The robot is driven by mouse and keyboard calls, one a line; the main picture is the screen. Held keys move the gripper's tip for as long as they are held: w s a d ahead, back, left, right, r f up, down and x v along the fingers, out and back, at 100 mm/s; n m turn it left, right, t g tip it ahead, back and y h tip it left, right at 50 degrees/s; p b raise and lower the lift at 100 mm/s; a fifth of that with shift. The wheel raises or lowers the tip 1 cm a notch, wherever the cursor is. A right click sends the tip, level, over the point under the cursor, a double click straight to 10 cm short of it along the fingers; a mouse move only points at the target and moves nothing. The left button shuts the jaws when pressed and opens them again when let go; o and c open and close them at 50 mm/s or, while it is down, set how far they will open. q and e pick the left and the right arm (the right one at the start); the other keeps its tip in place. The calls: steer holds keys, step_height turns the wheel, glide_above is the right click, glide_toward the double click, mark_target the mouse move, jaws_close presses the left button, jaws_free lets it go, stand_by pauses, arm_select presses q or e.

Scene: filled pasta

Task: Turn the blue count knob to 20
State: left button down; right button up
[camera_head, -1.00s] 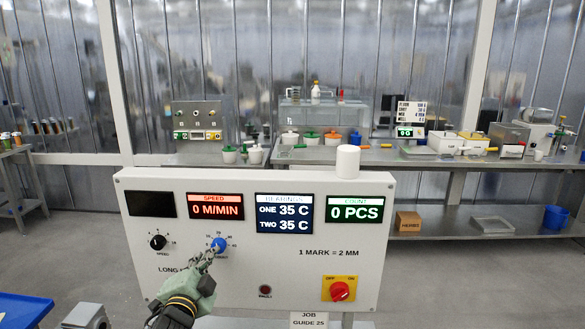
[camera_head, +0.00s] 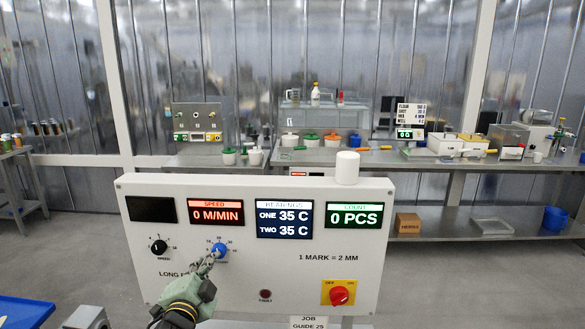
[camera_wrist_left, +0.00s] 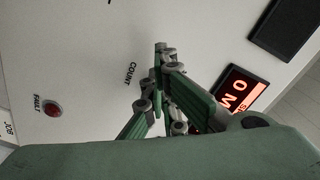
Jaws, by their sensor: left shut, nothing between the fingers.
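The blue count knob (camera_head: 220,251) is on the white control panel (camera_head: 330,275), right of the black speed knob (camera_head: 158,247). Small scale numbers ring it, too small to read surely. My left gripper (camera_head: 207,262) is shut with its fingertips at the knob's lower left; I cannot tell whether they touch it. In the left wrist view the shut fingers (camera_wrist_left: 160,50) point at the panel, beside the COUNT label, and the knob is hidden behind them. The count display (camera_head: 354,216) reads 0 PCS. My right gripper is not in view.
The panel also carries a red off/on switch (camera_head: 339,295), a fault lamp (camera_head: 265,296) and the speed display (camera_head: 216,213). A white cylinder (camera_head: 347,167) stands on its top edge. A blue surface (camera_head: 28,312) is at lower left. Benches with pots stand well behind.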

arm_select(q)
steer(key=shift+w+d+r, duration=0.1)
steer(key=shift+d+r, duration=0.05)
steer(key=shift+r, duration=0.25)
steer(key=s, duration=0.2)
steer(key=s+p, duration=0.1)
steer(key=s+f+p, duration=0.1)
steer(key=s, duration=0.1)
steer(key=shift+s+a, duration=0.25)
steer(key=shift+s, duration=0.05)
